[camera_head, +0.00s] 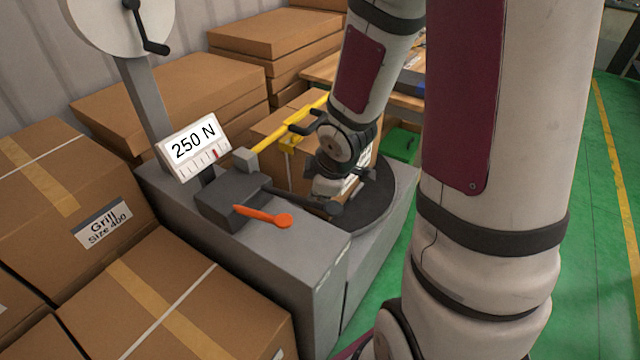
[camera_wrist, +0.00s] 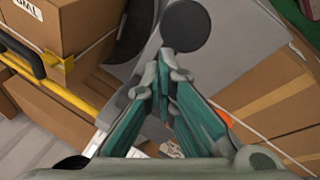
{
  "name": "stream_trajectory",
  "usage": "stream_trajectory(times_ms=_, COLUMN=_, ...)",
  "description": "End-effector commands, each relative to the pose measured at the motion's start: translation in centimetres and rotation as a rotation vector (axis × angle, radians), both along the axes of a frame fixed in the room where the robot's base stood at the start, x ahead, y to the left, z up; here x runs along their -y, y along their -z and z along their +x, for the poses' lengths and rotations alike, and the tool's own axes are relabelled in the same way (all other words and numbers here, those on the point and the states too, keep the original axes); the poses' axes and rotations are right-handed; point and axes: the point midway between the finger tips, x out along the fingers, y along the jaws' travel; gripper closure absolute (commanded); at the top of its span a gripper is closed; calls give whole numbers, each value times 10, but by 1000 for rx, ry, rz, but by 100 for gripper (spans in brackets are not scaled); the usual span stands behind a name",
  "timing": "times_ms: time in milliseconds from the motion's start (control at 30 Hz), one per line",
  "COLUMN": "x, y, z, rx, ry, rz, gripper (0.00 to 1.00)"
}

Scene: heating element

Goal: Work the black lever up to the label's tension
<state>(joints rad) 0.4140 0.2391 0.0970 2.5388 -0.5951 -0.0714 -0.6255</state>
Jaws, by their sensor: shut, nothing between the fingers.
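A black lever (camera_head: 302,198) with a round knob runs right from the dark grey tensioner block (camera_head: 232,196) on the grey machine. Its black knob (camera_wrist: 186,25) shows just beyond my fingertips in the wrist view. My gripper (camera_head: 328,188) is shut and empty, close above the lever's knob end; I cannot tell whether it touches. Its teal-padded fingers (camera_wrist: 168,62) meet in the wrist view. A tilted white display (camera_head: 193,147) reads "250 N" above a scale with a red mark. An orange lever (camera_head: 263,216) lies in front of the block.
A carton labelled "Grill Size 400" (camera_head: 103,222) stands left among stacked cartons. A reel with a black crank (camera_head: 120,22) stands above. Green floor (camera_head: 600,250) is open at right.

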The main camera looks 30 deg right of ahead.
Motion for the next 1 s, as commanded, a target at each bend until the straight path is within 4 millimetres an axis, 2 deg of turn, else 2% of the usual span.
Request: stream_trajectory(times_ms=1000, x=1, y=11, z=-5, rx=-4, ry=-1, rz=0, gripper=100)
